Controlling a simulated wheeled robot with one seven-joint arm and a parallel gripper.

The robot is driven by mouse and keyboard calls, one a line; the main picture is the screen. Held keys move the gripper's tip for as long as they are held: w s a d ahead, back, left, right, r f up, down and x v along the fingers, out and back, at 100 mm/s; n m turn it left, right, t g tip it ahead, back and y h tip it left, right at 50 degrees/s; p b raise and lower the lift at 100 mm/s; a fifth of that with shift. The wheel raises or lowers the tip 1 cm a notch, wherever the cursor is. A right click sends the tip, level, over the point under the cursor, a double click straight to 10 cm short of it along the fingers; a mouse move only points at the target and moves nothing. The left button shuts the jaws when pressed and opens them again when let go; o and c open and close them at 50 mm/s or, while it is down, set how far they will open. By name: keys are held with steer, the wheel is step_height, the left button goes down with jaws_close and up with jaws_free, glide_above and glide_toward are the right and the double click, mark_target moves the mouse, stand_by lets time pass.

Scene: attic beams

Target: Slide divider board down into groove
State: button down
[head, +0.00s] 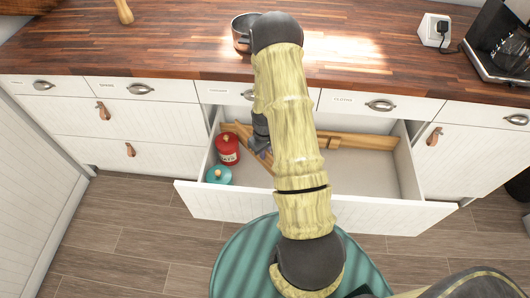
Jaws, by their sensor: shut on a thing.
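The divider board (242,137) is a light wooden board, slanted inside the open drawer (378,178), left of the middle. My gripper (264,152) is low in the drawer and shut on the board; my arm covers much of it. A wooden strip (360,141) runs along the drawer's back, right of my arm. The groove cannot be made out, and I cannot tell whether the board's lower edge touches anything.
A red canister (228,149) and a teal-lidded pot (219,175) stand in the drawer's left end, close to the board. The drawer's right part is bare. A copper pot (241,32) stands on the wooden counter (170,35) above.

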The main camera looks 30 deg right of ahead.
steer(key=shift+r+p, duration=1)
steer(key=shift+r, duration=0.4)
steer(key=m, duration=0.1)
steer(key=m+p, duration=0.1)
steer(key=m, duration=0.3)
steer(key=shift+r+p, duration=0.25)
steer(key=shift+p, duration=0.15)
steer(key=m, duration=0.4)
steer(key=shift+p, duration=0.4)
steer(key=shift+f, duration=0.15)
step_height(320, 180, down, 2)
steer(key=shift+f+b, duration=0.1)
steer(key=shift+b, duration=0.8)
